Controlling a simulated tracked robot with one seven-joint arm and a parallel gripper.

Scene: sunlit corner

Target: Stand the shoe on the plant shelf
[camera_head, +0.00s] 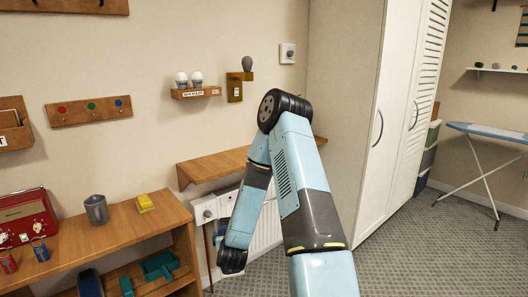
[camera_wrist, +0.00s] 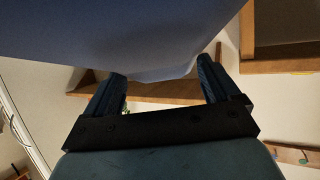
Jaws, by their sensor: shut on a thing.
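A large, smooth, blue-grey thing fills the top of the wrist view; I take it to be the shoe (camera_wrist: 130,35), though its full shape is cut off. My gripper (camera_wrist: 160,84) is shut on its narrow lower part, with one dark finger on each side. A bare wooden wall shelf (camera_head: 215,165), which may be the plant shelf, is left of my arm in the head view. A wooden board (camera_wrist: 150,92) shows behind the held thing in the wrist view. In the head view my arm hides the gripper, and I cannot make out the shoe.
A white radiator (camera_head: 265,228) is below the wall shelf. A wooden bench (camera_head: 130,228) at left bears a red radio (camera_head: 27,215), a grey mug (camera_head: 97,209) and a yellow sponge (camera_head: 144,202). A white wardrobe (camera_head: 385,110) stands at right, beyond my arm.

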